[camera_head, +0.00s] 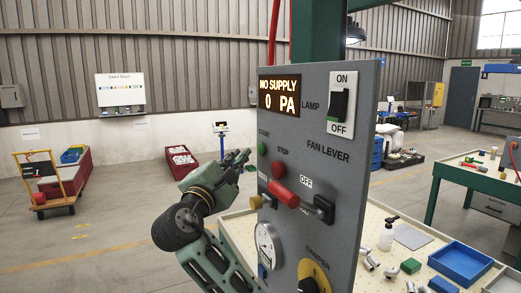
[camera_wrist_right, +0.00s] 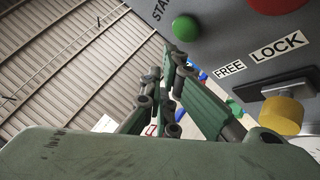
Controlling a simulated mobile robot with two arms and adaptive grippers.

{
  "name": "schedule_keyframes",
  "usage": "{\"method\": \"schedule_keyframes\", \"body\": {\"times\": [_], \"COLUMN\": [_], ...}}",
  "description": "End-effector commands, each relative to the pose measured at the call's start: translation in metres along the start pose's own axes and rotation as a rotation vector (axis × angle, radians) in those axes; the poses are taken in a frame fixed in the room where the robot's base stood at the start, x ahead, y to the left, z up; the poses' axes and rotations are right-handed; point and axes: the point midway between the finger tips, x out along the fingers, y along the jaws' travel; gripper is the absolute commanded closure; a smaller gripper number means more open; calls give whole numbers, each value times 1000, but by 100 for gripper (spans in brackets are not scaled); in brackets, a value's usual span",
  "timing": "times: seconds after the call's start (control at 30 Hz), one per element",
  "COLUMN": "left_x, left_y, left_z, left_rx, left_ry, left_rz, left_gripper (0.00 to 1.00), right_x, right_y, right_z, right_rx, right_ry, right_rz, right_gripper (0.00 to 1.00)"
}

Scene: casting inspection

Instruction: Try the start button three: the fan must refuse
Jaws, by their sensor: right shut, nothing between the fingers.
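The grey control panel (camera_head: 345,165) stands in front of me. Its green start button (camera_head: 262,148) sits under the START label and also shows in the wrist view (camera_wrist_right: 186,28). The red stop button (camera_head: 278,170) is just below right. The display (camera_head: 279,98) reads NO SUPPLY, 0 PA. A red handle (camera_head: 283,194) sticks out near an OFF label, below the words FAN LEVER. A yellow knob (camera_wrist_right: 281,115) is beside the FREE and LOCK labels. My right gripper (camera_head: 242,158) is shut and empty, left of the start button and apart from it. My left gripper is out of view.
The lamp switch (camera_head: 338,106) is at the panel's upper right; a gauge (camera_head: 265,245) and yellow damper dial (camera_head: 314,275) are low on it. The bench behind holds a spray bottle (camera_head: 388,235) and blue tray (camera_head: 461,263).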

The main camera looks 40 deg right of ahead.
Motion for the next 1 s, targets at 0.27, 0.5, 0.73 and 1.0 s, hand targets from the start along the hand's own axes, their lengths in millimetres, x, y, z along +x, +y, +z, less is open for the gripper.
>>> {"method": "schedule_keyframes", "body": {"times": [0.27,0.5,0.73,1.0], "left_x": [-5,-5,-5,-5], "left_y": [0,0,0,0], "left_z": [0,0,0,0], "left_rx": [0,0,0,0], "left_ry": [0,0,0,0], "left_rz": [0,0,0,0], "left_gripper": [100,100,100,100], "right_x": [-20,-25,-25,-25], "right_y": [15,19,18,18], "right_z": [-14,-18,-18,-18], "right_rx": [1,0,0,0], "right_ry": [2,-1,0,0], "right_rz": [1,1,1,1], "right_gripper": [100,100,100,100]}}
